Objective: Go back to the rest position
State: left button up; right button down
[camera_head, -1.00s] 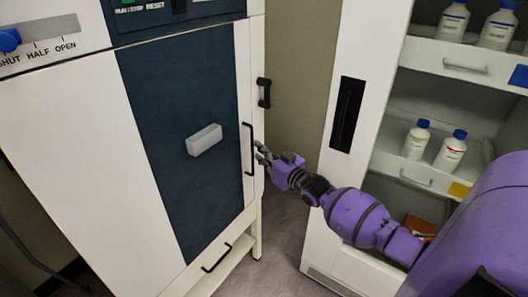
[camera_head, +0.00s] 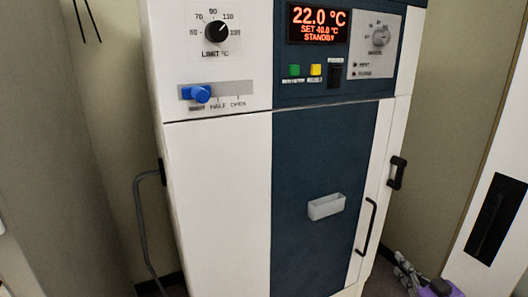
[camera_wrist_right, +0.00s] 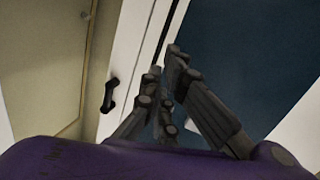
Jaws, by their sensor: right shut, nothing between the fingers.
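My right gripper (camera_head: 402,266) shows at the lower right of the head view, to the right of the freeze dryer's door edge and below the black latch. Its fingers are shut and empty. In the right wrist view the closed fingers (camera_wrist_right: 172,62) point up toward the dark blue door. They appear apart from the door handle (camera_head: 366,228) in the head view. My left gripper is not in view; a small purple part of mine shows at the bottom edge.
The freeze dryer (camera_head: 220,200) fills the middle, its blue door (camera_head: 305,160) closed. Its display (camera_head: 318,23) reads 22.0 °C. A blue slider knob (camera_head: 201,94) sits at the left of its scale. A white cabinet (camera_head: 490,225) stands at the right. A grey hose (camera_head: 141,225) hangs at the left.

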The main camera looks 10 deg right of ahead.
jog(key=s+a+f+g+p, duration=0.2)
jog(key=s+a+f+g, duration=0.3)
jog(key=s+a+f, duration=0.9)
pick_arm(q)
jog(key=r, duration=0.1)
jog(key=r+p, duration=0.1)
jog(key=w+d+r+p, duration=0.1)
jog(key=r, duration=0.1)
pick_arm(e)
jog(key=s+a+f+g, duration=0.1)
jog(key=s+a+f, duration=0.1)
jog(key=s, duration=0.5)
jog(key=s+a+f+m+g, duration=0.1)
jog(key=s+a+f, duration=0.1)
jog(key=s+a, duration=0.3)
jog(key=s+a+f+g, duration=0.1)
jog(key=s+a+f, duration=0.2)
jog(key=s, duration=0.7)
jog(key=shift+s+a+m+h, duration=0.25)
jog(key=shift+s+m+h, duration=0.1)
jog(key=shift+m+h, duration=0.05)
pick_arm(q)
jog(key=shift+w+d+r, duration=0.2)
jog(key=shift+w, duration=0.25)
pick_arm(e)
jog(key=shift+f, duration=0.1)
